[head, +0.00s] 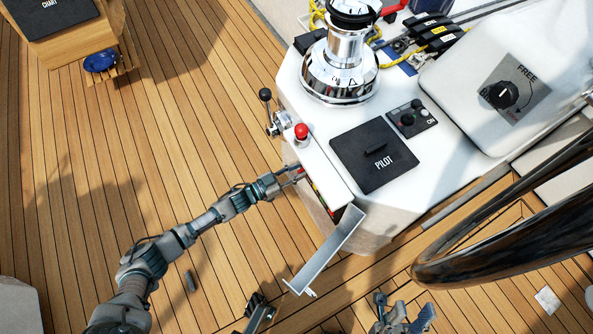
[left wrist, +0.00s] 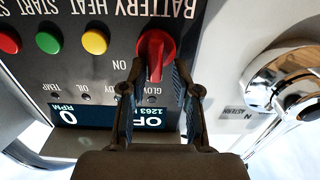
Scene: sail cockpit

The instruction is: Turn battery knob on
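In the left wrist view the panel appears upside down. The red battery knob (left wrist: 155,48) sits under the BATTERY lettering, its handle pointing down in the picture, with an ON label to its left. My left gripper (left wrist: 157,75) is open, one finger on each side of the knob's handle, with gaps that seem to remain. In the head view my left gripper (head: 289,177) reaches the side of the white console, where the knob is hidden. My right gripper (head: 402,312) is at the bottom edge, away from the console; its opening is unclear.
Green, yellow and red buttons (left wrist: 48,42) and a display (left wrist: 110,114) share the panel. A metal throttle lever (left wrist: 285,85) is beside it. A long grey flap (head: 325,252) hangs open below the console. A black wheel (head: 500,235) is at right. The wooden deck at left is mostly clear.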

